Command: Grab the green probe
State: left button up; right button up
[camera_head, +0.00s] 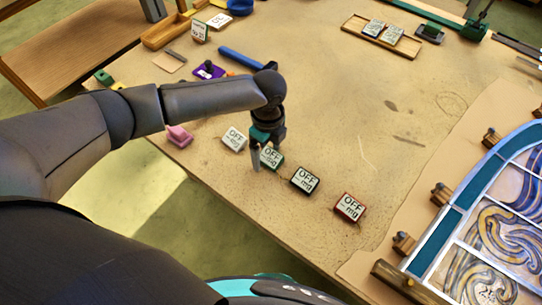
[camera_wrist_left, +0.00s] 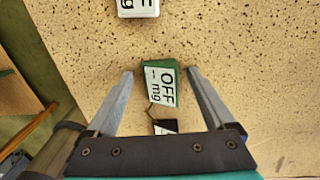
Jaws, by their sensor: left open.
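The green probe (camera_head: 271,157) is a small block with a green body and a white face reading "OFF – mg". It rests on the table near its front edge, in a row with similar probes. My left gripper (camera_head: 264,161) is open and comes down over it, hiding part of it in the head view. In the left wrist view the green probe (camera_wrist_left: 162,86) lies between the two spread fingers (camera_wrist_left: 160,76), with a gap visible on each side. My right gripper is not in view.
A white probe (camera_head: 234,139) is left of the green one; a black probe (camera_head: 305,180) and a red probe (camera_head: 349,207) are to its right. A pink block (camera_head: 179,136) is farther left. The leaded panel (camera_head: 495,225) lies at right. The middle of the table is clear.

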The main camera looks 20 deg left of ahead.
pick_arm(q)
grip_shut()
dwell(0.6)
